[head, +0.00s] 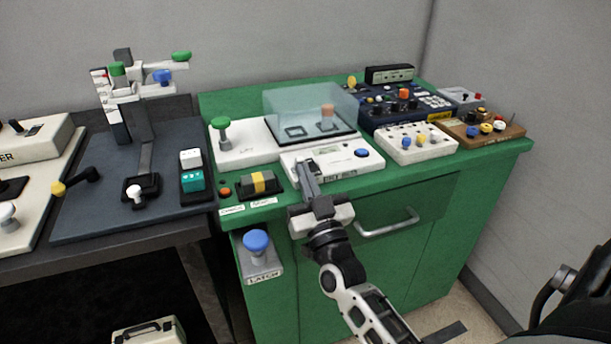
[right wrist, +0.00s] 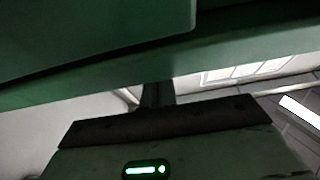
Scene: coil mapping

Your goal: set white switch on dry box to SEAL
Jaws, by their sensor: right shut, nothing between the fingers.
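A clear cover (head: 300,103) stands behind the panel. My right gripper (head: 305,170) is shut and empty, its fingers reaching up to the left part of the panel. I cannot tell whether they touch it. The white switch cannot be made out; the fingers cover part of the panel's left side. In the right wrist view a dark green surface fills the top. My left gripper is not in view.
A green-topped lever (head: 222,127) and a yellow-black block (head: 258,182) stand left of the panel. A blue LATCH knob (head: 256,241) is low on the cabinet front. A drawer handle (head: 388,224) sticks out right of my gripper. Consoles crowd the right side.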

